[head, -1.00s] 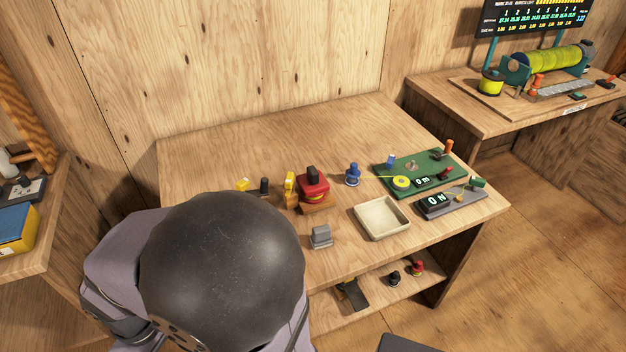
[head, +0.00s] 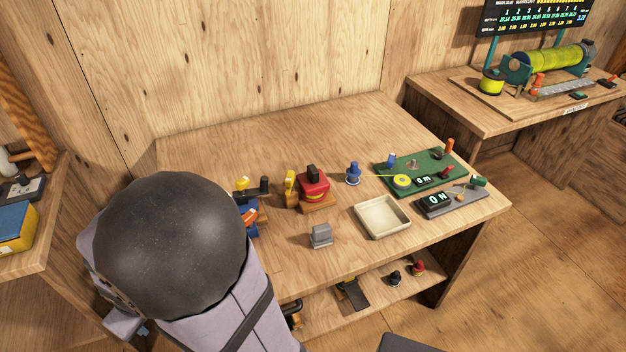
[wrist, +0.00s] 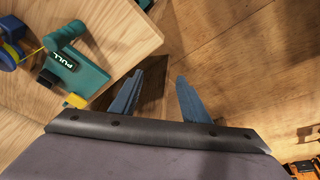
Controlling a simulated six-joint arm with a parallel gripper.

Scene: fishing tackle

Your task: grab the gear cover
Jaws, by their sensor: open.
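I cannot tell for certain which thing is the gear cover. On the bench in the head view are a red reel body (head: 313,186) with a black top on a wooden base, and a small grey block (head: 320,236) in front of it. My gripper (wrist: 160,76) is open and empty in the wrist view, its two blue-grey fingers apart over the floor beside a wooden top. A teal block (wrist: 84,72) marked PULL sits on that top, left of the fingers. My dark round arm joint hides the bench's left front in the head view.
A blue spool (head: 353,173) stands behind the tray. Black and red knobs (head: 417,267) lie on the lower shelf. The bench's back is clear.

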